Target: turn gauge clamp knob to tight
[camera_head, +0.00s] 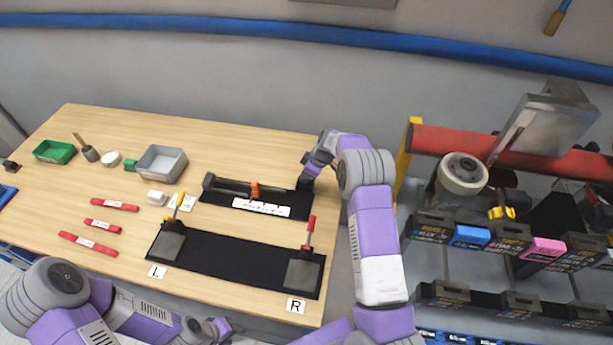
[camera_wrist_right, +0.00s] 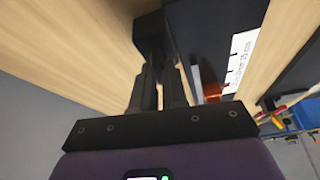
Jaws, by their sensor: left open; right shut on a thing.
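The gauge (camera_head: 230,186) is a dark bar on a black base with an orange piece (camera_head: 255,190) and a white scale strip (camera_head: 262,207), at the back right of the table. My right gripper (camera_head: 307,177) is at the gauge's right end. In the right wrist view its fingers (camera_wrist_right: 158,68) are shut on a dark block-like part (camera_wrist_right: 150,36), which I take for the clamp knob; its turn position cannot be told. The orange piece also shows in the right wrist view (camera_wrist_right: 212,91). My left gripper (camera_head: 212,331) is open, near the table's front edge, far from the gauge.
A black mat (camera_head: 238,252) with two toggle clamps, yellow-handled (camera_head: 175,207) and red-handled (camera_head: 310,232), lies in front of the gauge. Red bars (camera_head: 88,244), a grey bin (camera_head: 161,163) and a green bin (camera_head: 54,152) are left. A rack (camera_head: 500,235) stands right.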

